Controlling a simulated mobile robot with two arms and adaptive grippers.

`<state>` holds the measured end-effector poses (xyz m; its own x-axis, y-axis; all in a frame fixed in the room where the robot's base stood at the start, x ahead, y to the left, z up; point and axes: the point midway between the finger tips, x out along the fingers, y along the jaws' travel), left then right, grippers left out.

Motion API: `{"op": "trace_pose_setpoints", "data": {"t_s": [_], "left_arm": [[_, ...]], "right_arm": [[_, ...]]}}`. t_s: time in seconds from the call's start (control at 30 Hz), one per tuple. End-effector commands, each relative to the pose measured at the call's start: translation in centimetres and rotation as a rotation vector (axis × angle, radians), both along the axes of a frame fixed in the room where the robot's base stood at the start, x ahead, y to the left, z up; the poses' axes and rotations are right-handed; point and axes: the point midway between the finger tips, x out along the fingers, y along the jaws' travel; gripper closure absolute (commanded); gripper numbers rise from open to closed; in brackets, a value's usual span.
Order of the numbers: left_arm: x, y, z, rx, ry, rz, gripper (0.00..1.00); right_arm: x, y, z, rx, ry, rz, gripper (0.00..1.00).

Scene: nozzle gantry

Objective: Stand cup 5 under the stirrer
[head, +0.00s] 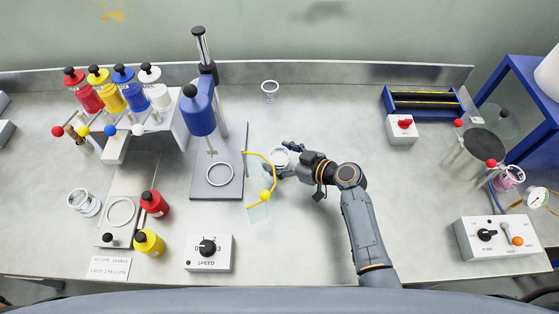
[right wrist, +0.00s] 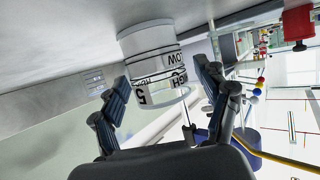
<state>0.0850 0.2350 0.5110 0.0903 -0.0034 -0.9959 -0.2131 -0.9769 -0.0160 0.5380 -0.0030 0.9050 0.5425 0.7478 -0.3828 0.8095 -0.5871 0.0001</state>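Cup 5 (right wrist: 152,62), clear with a black-lettered white band reading 5, HIGH and LOW, stands on the bench. In the head view cup 5 (head: 280,156) is at my right gripper's (head: 283,160) fingertips, right of the stirrer. In the right wrist view my right gripper (right wrist: 165,82) has its fingers spread to either side of the cup, and a gap shows at the right finger. The stirrer (head: 199,115) is a blue motor on a post, its thin rod over a grey base (head: 216,193) with an empty white ring (head: 219,174). My left gripper is out of view.
A yellow bent guard with a ball (head: 265,195) and a clear panel stands between stirrer and gripper. A speed box (head: 209,252) is in front.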

Motion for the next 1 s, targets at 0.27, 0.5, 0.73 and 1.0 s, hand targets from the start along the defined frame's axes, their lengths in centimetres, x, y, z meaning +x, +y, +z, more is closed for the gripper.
{"op": "trace_pose_setpoints", "data": {"t_s": [0.27,0.5,0.73,1.0], "left_arm": [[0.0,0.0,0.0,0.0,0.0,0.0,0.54],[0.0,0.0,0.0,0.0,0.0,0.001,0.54],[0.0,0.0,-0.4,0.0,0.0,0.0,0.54],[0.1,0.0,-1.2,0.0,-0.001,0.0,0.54]], "right_arm": [[0.0,0.0,0.0,0.0,0.0,0.0,0.85],[0.0,0.0,0.2,-0.001,-0.001,0.0,0.91],[0.0,-0.1,3.1,-0.003,-0.007,0.002,0.91],[0.0,0.0,8.3,-0.001,-0.007,0.001,0.91]]}}
